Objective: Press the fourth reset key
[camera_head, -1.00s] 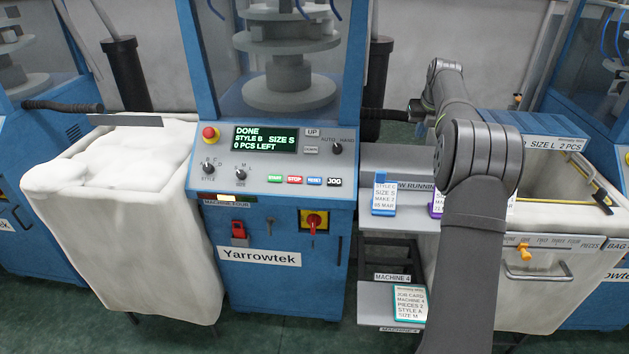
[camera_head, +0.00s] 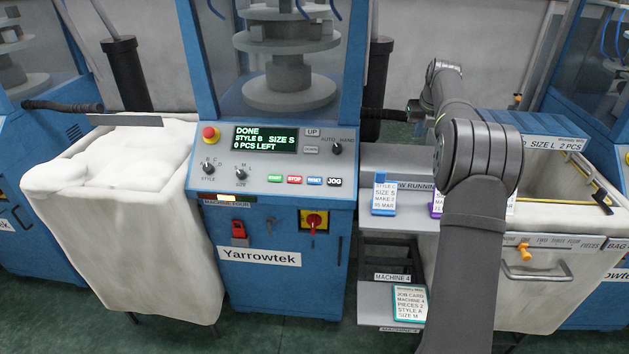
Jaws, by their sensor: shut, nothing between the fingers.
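The blue reset key (camera_head: 315,181) sits on the sloped grey panel of the machine labelled MACHINE FOUR (camera_head: 226,204). It is between the red stop key (camera_head: 294,180) and the black jog key (camera_head: 335,181), with the green start key (camera_head: 274,179) at the row's left. Nothing covers the keys. The display (camera_head: 266,139) reads DONE, STYLE B, SIZE S, 0 PCS LEFT. My arm rises at the right and bends away toward the back, right of the panel. I cannot make out my gripper's fingers at its far end.
Style and size knobs (camera_head: 241,174), a red button (camera_head: 209,134) and a mode knob (camera_head: 337,148) share the panel. A job card (camera_head: 409,303) for machine 4 reads pieces 2, style A, size M. A white sack bin (camera_head: 140,245) stands left. Space before the keys is clear.

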